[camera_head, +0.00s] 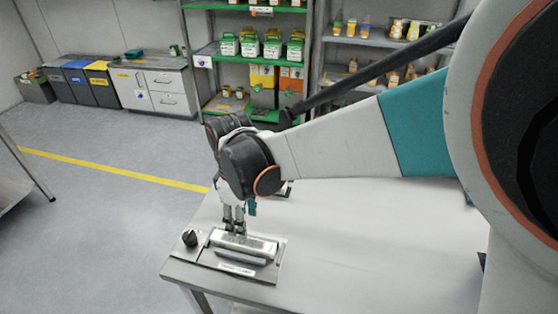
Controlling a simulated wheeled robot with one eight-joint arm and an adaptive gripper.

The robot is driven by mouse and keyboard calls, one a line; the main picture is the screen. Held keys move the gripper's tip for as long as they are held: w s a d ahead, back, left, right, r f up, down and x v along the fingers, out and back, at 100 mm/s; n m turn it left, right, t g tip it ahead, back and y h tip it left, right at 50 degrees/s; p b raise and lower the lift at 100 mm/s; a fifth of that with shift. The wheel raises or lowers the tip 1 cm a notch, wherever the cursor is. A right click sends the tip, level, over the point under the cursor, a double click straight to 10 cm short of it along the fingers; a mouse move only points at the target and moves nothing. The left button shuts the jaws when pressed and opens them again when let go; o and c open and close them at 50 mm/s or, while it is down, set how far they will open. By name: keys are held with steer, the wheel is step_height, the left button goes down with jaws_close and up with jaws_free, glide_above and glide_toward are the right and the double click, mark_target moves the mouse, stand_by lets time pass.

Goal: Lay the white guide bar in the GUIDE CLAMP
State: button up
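The guide clamp (203,259) is a grey metal fixture with a black knob at its left, on the near left corner of the table. Its front label is too small to read surely. A pale bar (258,246), seemingly the white guide bar, lies lengthwise at the clamp, behind a grey raised strip. I cannot tell whether it is fully seated. My gripper (235,230) points down with its fingertips at the left part of the bar's top. The fingertips are small and dark, and their grip on the bar is unclear.
The light grey table (350,245) is clear to the right of the clamp. A small dark item (284,190) shows partly behind my wrist at the table's far edge. Green shelves (262,58) with boxes, a cabinet (155,88) and bins (90,82) stand along the back.

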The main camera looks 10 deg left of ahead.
steer(key=shift+s+r+p, duration=0.15)
steer(key=shift+r+p, duration=0.05)
steer(key=shift+r, duration=0.65)
steer(key=shift+s+r+p, duration=0.15)
steer(key=shift+r, duration=0.7)
steer(key=shift+w, duration=0.1)
